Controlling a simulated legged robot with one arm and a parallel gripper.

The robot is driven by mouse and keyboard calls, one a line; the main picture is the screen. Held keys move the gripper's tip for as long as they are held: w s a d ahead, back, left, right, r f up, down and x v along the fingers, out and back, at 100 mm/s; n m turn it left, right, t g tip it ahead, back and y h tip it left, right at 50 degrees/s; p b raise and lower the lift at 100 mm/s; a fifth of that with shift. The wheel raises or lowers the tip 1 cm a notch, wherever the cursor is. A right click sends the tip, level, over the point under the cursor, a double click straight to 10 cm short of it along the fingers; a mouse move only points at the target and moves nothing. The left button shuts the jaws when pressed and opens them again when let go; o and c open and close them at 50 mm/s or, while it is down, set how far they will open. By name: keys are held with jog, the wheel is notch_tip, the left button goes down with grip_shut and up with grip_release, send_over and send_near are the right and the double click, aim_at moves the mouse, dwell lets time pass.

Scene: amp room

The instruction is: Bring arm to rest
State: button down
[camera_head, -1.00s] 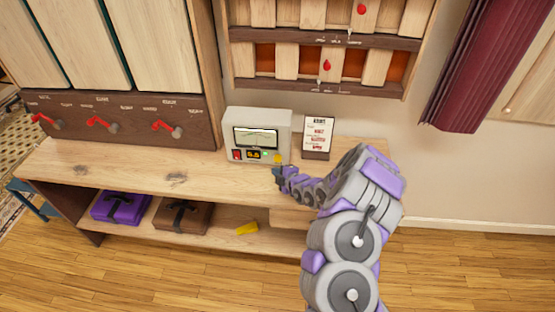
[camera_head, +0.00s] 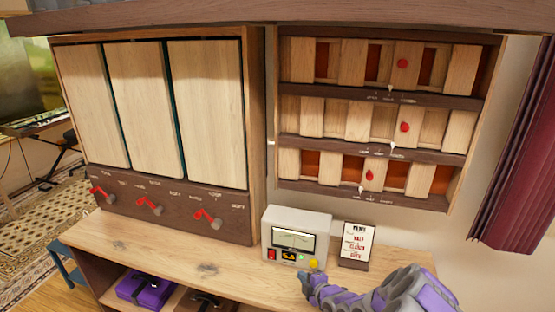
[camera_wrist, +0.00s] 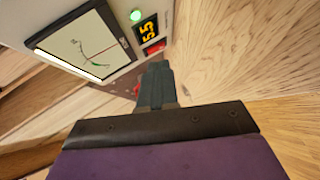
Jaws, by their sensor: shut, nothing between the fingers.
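My gripper (camera_head: 308,281) is at the end of my grey and purple arm, over the wooden bench at the lower right of the head view. It is in front of the cream meter box (camera_head: 297,233), close to the yellow knob (camera_head: 313,264). In the wrist view my gripper's dark fingers (camera_wrist: 154,68) are together with nothing between them. The meter box (camera_wrist: 90,45) fills the upper left there, with its dial, a lit green lamp (camera_wrist: 136,15) and a yellow digit display (camera_wrist: 149,28). I cannot tell whether the fingers touch the box.
A sign (camera_head: 356,244) stands right of the meter. Red levers (camera_head: 209,219) line the panel at left. A slatted wall rack (camera_head: 375,146) with red knobs hangs behind. A purple case (camera_head: 146,290) lies on the shelf below the bench (camera_head: 190,262). A dark red curtain (camera_head: 516,190) hangs at right.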

jog(key=s+a+r+n+g+y, duration=0.2)
jog(key=s+a+r+n+y, duration=0.15)
jog(key=a+r+n, duration=0.6)
jog(key=s+a+r+n+g+y, duration=0.1)
jog(key=s+a+r+n+y, duration=0.35)
jog(key=r, duration=0.85)
jog(key=s+a+r+n+g+y, duration=0.1)
jog(key=s+a+r+n+g, duration=0.3)
jog(key=s+n, duration=0.35)
jog(key=s+a+r+n+g, duration=0.3)
jog(key=s+a+r+n, duration=0.1)
jog(key=s+n, duration=0.4)
jog(key=s+d+f+n+g+h, duration=0.1)
jog(key=s+d+n+g+h, duration=0.15)
jog(key=s+n, duration=0.5)
jog(key=s+d+f+n+g+h, duration=0.1)
jog(key=s+d+n+g+h, duration=0.15)
jog(key=s+n, duration=0.45)
jog(key=s+d+f+n+h, duration=0.1)
jog(key=s+d+n+h, duration=0.2)
jog(key=d, duration=0.6)
jog(key=s+d+f+n+h, duration=0.1)
jog(key=s+d+n+h, duration=0.3)
jog(key=s+d+h, duration=0.3)
jog(key=s+d, duration=0.3)
jog(key=shift+d+f+t, duration=0.3)
jog(key=shift+f+t, duration=0.05)
jog(key=shift+t, duration=0.05)
